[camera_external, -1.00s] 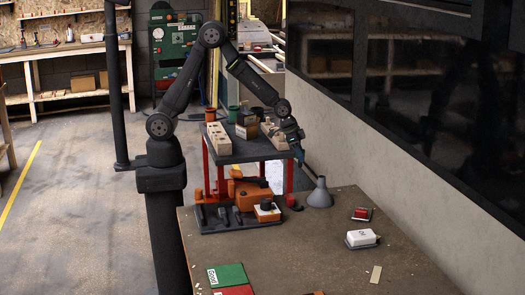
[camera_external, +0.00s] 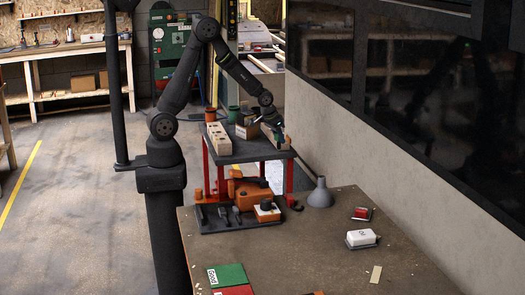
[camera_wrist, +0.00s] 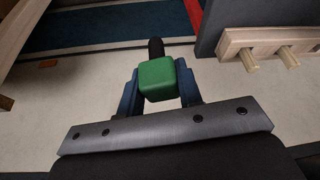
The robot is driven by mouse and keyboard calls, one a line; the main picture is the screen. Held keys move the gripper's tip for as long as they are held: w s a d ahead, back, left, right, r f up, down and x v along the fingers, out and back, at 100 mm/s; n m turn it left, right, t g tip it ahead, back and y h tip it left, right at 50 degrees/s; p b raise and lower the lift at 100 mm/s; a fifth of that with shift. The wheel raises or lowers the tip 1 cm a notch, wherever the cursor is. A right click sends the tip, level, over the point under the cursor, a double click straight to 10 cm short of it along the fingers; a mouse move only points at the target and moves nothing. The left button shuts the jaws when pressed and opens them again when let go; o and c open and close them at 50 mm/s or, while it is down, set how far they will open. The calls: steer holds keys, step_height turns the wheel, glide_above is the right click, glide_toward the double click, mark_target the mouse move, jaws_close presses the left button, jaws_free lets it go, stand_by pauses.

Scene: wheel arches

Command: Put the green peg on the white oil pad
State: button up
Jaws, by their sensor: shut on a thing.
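The green peg (camera_wrist: 157,79) is between the blue fingers of my gripper (camera_wrist: 158,92) in the wrist view, with a dark rod-like part beyond its green end. My gripper is shut on it. In the external view my gripper (camera_external: 281,136) is at the right edge of the raised shelf, and the peg shows only as a small green spot. The white oil pad (camera_external: 361,236) is a white block with dark lettering on a dark base, on the right of the brown table. It is well apart from my gripper, to the lower right.
The raised shelf (camera_external: 240,155) holds wooden blocks and cups. A grey funnel (camera_external: 320,196) and a red item (camera_external: 361,213) stand between shelf and pad. A wooden rack with pegs (camera_wrist: 268,45) is right in the wrist view. The table's middle (camera_external: 300,240) is clear.

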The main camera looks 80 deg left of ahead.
steer(key=s+a+r+n+g+y, duration=0.1)
steer(key=s+a+r+n, duration=0.2)
steer(key=a, duration=0.4)
steer(key=s+a+r+n+y, duration=0.1)
steer(key=s+a+r+n, duration=0.15)
steer(key=s+a, duration=0.45)
glide_above(244, 144)
steer(key=shift+n, duration=0.45)
steer(key=shift+s+f, duration=0.1)
steer(key=shift+f, duration=5.7)
steer(key=shift+f, duration=0.2)
steer(key=o, duration=1)
